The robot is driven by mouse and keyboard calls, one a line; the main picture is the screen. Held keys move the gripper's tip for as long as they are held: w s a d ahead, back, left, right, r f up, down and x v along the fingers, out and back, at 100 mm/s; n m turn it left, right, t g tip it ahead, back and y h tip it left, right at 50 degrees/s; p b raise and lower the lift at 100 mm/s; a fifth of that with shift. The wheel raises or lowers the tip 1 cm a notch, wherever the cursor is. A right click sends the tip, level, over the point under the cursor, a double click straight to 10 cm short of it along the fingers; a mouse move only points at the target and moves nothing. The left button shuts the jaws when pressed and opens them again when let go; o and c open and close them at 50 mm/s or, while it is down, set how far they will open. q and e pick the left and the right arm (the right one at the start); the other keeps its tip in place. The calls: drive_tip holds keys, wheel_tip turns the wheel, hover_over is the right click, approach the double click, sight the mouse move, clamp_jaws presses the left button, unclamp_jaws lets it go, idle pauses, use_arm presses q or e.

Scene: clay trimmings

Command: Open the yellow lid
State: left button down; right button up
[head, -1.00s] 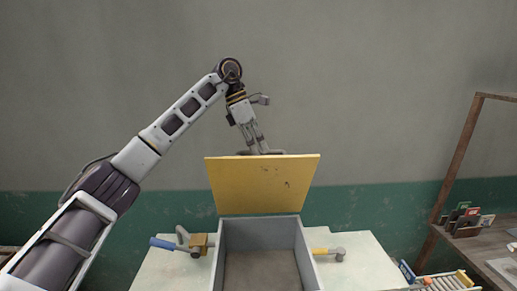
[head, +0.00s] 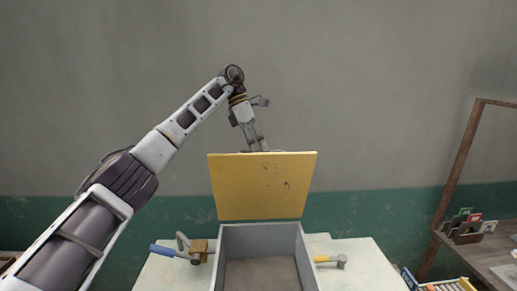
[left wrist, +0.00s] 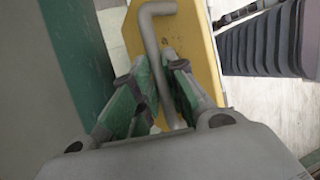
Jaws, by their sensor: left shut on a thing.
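The yellow lid (head: 262,185) stands raised at the back edge of the grey box (head: 228,262), its inner face toward the head camera. The box is open at the top and its visible floor is bare. My left gripper (head: 258,147) is behind the lid's top edge, its fingertips partly hidden by the lid. In the left wrist view my left gripper (left wrist: 164,72) is shut on a bent grey handle (left wrist: 150,32) on the outer face of the yellow lid (left wrist: 203,52). My right gripper is in neither view.
A blue-handled tool (head: 172,251) and a brown block (head: 199,247) lie left of the box. A yellow-handled hammer (head: 328,260) lies to its right. A wooden shelf (head: 490,252) with small items stands at the right. A wall is behind.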

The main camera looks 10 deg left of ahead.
use_arm(q)
drive_tip(key=shift+w+a+f, duration=0.2)
drive_tip(key=shift+w+f, duration=0.25)
drive_tip(key=shift+f, duration=0.15)
drive_tip(key=shift+a, duration=0.1)
drive_tip(key=shift+w, duration=0.1)
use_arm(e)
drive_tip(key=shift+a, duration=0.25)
use_arm(q)
drive_tip(key=c, duration=1.7)
unclamp_jaws()
drive_tip(key=shift+o, duration=1.2)
drive_tip(key=shift+w+f+g, duration=0.1)
drive_tip(key=shift+w+g, duration=0.2)
drive_tip(key=shift+s+r, duration=0.15)
drive_tip(key=shift+r, duration=0.2)
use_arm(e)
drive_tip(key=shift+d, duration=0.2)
use_arm(q)
drive_tip(key=shift+f, duration=0.15)
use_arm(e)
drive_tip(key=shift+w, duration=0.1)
